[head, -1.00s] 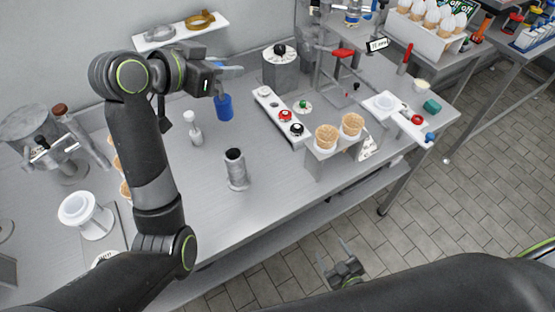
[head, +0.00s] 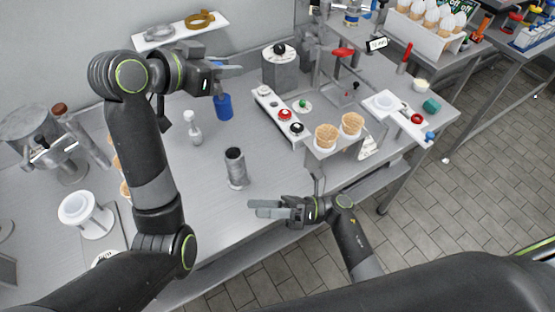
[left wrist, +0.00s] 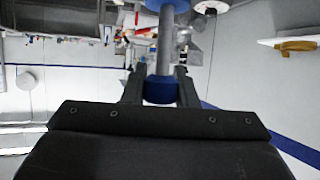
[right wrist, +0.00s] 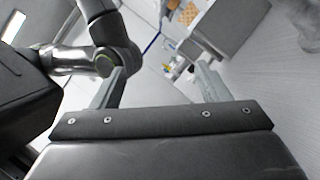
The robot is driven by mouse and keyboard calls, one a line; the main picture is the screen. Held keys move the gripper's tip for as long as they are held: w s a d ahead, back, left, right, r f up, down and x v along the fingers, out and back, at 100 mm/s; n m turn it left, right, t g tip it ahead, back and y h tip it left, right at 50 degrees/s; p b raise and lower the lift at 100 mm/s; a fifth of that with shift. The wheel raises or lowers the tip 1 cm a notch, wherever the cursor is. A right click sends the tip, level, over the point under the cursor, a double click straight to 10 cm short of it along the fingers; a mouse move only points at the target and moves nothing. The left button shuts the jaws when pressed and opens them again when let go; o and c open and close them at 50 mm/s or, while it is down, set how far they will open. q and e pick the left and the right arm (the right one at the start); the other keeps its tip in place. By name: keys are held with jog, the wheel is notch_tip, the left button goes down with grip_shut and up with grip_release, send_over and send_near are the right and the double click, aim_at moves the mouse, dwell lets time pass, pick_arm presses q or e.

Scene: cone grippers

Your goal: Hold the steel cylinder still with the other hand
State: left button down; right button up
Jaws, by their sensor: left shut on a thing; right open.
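The steel cylinder (head: 235,168) stands upright on the grey table in the head view, with a dark open top. My left gripper (head: 226,76) is above and behind it. It is shut on a blue-ended rod tool, whose blue part (head: 223,107) hangs below it. The left wrist view shows the grey rod (left wrist: 166,45) and a blue end (left wrist: 160,90) between the fingers. My right gripper (head: 265,208) is open and empty at the table's front edge, in front of and to the right of the cylinder, apart from it. I cannot make out the cylinder in the right wrist view.
A white bottle (head: 193,128) stands behind and left of the cylinder. A holder with cones (head: 326,136) and a white strip with knobs (head: 270,104) stand to the right. A white spool-like piece (head: 88,214) is at the left. The table in front of the cylinder is bare.

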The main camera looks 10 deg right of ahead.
jog(key=w+d+n+t+h, duration=0.2)
jog(key=w+n+h, duration=0.2)
jog(key=w+h, duration=0.15)
jog(key=n+t+h, duration=0.2)
jog(key=h, duration=0.1)
send_near(243, 161)
jog(key=x, duration=1.2)
jog(key=shift+w+a+f, duration=0.1)
jog(key=shift+w+a, duration=0.1)
jog(key=shift+c, duration=0.3)
grip_shut()
jog(key=shift+c, duration=0.9)
grip_release()
jog(key=shift+t, duration=0.3)
